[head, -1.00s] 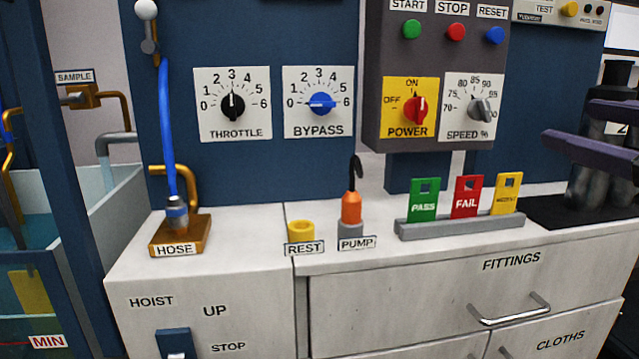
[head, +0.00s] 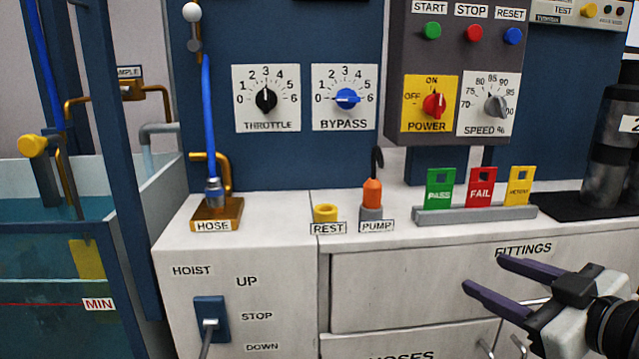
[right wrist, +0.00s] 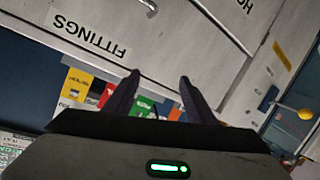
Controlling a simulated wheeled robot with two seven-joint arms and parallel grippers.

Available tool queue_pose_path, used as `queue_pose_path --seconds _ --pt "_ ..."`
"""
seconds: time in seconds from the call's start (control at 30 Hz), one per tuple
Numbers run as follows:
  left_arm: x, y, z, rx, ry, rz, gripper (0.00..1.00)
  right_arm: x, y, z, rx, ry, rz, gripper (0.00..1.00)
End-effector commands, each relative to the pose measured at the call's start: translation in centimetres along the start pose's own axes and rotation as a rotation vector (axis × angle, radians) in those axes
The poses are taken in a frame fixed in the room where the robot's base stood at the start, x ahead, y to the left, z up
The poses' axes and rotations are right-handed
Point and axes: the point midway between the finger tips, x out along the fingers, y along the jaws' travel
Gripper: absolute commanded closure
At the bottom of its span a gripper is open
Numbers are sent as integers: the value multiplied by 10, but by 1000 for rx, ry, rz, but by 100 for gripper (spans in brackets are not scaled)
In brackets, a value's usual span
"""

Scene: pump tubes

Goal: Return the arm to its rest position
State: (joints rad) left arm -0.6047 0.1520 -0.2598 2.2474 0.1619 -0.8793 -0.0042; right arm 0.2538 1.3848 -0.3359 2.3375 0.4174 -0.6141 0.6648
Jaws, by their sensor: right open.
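My right gripper (head: 484,276) is at the lower right of the head view, in front of the FITTINGS drawer (head: 400,285). Its two dark purple fingers are apart and nothing is between them. In the right wrist view the open fingers (right wrist: 158,80) point towards the white drawer fronts (right wrist: 190,50), with empty space between them. My left gripper is not in either view.
The counter carries the hose block (head: 232,222), yellow REST ring (head: 326,212), orange pump plug (head: 371,192), and the rack (head: 470,215) of PASS, FAIL and yellow tags. A dark cylinder (head: 608,140) stands at right. A water tank (head: 40,250) is at left.

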Motion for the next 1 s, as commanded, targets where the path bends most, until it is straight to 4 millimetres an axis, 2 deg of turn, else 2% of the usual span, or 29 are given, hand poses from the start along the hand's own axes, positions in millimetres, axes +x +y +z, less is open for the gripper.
queue_pose_path --seconds 0.03,0.23,0.4,0.5,0.7,0.87,0.9,1.0 --pt "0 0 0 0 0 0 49 10 -26 27 49 -26 -36 50" --pt "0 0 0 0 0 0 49 22 -114 113 179 -137 -114 50" --pt "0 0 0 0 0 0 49 10 -190 178 297 -258 -156 50" --pt "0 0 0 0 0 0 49 -2 -227 206 354 -325 -171 50" --pt "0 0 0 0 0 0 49 -28 -285 242 444 -440 -193 50" --pt "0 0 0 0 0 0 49 -49 -322 262 508 -524 -205 50" --pt "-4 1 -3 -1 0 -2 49 -54 -326 261 514 -538 -205 50" --pt "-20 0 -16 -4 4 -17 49 -58 -312 244 500 -530 -188 50"
